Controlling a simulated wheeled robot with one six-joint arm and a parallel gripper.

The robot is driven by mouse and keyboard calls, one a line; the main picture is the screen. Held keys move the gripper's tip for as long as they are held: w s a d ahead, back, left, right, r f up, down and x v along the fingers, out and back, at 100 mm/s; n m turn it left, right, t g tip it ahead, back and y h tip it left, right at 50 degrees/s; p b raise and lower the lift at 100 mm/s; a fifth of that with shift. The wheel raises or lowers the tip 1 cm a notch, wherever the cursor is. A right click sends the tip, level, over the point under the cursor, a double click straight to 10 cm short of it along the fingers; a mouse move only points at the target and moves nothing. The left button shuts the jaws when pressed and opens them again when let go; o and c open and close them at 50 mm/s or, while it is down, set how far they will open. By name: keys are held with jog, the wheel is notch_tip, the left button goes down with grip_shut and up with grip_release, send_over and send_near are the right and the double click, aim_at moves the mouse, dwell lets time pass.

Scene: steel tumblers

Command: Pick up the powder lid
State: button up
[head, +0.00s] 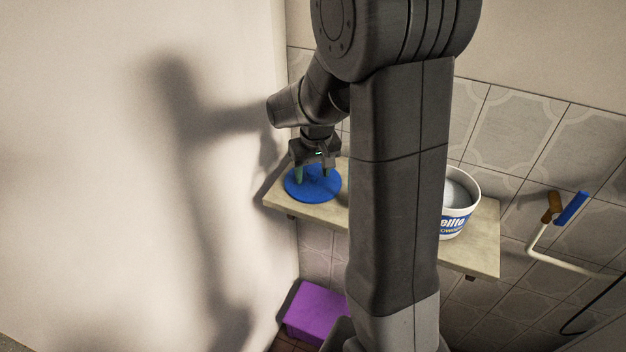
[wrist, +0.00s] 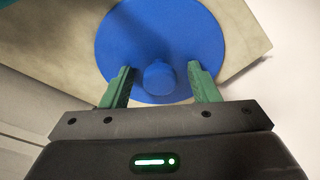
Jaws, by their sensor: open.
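The powder lid is a flat round blue disc (head: 318,190) with a raised knob, lying on the left end of the shelf. It also shows in the wrist view (wrist: 140,40), with its round knob (wrist: 160,78) near the middle. My gripper (head: 312,175) is over the lid, pointing down. In the wrist view its two green fingers (wrist: 160,85) are open on either side of the knob, with a gap visible on each side. The gap is wider on the right than on the left. I cannot tell how close the fingertips are to the lid's surface.
The pale shelf (head: 480,235) runs along a tiled wall, with a plain wall close at its left end. A white bucket (head: 455,225) with blue lettering stands on its right part. A purple box (head: 315,312) is below. A blue-ended brush (head: 570,209) is at the right.

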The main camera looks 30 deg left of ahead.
jog(key=c, duration=1)
jog(key=shift+c, duration=0.2)
